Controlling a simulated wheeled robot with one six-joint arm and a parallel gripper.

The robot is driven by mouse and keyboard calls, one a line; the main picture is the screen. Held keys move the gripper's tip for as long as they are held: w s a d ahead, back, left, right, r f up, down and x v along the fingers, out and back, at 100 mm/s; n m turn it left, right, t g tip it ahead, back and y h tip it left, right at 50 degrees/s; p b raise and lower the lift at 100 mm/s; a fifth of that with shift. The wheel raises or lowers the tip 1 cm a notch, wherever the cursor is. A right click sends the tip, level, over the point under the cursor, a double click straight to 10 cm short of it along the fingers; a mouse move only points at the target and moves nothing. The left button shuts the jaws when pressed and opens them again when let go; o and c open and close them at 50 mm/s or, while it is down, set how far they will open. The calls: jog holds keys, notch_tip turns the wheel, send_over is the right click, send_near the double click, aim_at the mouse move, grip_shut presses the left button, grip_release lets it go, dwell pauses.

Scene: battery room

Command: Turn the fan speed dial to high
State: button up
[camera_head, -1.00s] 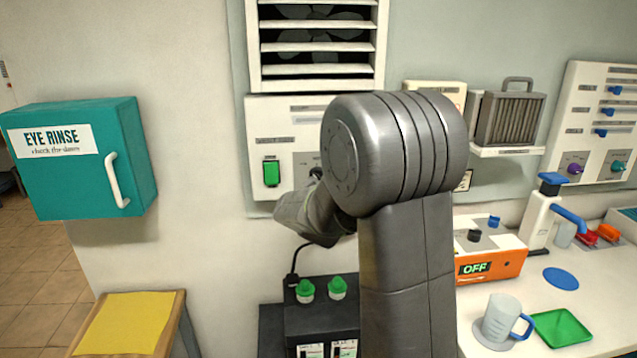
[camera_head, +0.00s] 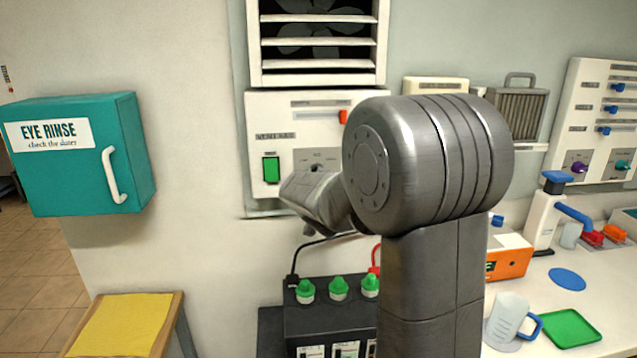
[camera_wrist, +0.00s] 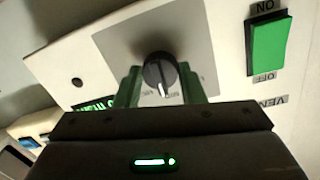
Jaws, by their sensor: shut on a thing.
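The fan speed dial (camera_wrist: 159,70) is a round black knob with a white pointer mark, on a grey plate of the white vent panel. In the wrist view its white mark points down, slightly right. My gripper (camera_wrist: 160,84) has its two green fingers on either side of the dial and is shut on it. In the head view the vent panel (camera_head: 262,112) is on the wall below the louvred fan. There my arm hides most of the gripper, and the dial is too small and covered to read.
A green rocker switch (camera_head: 271,170) is on the panel left of the dial. A black battery box (camera_head: 318,318) with green caps stands below. A teal eye rinse cabinet (camera_head: 85,155) is to the left. A white bench (camera_head: 490,352) with a mug is to the right.

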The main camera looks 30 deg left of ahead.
jog(key=shift+m+g+y+b, duration=0.45)
jog(key=shift+m+b, duration=1.7)
jog(key=shift+m, duration=2.05)
jog(key=o, duration=1)
jog(key=shift+r, duration=0.1)
jog(key=v, duration=1.4)
jog(key=shift+p, duration=0.45)
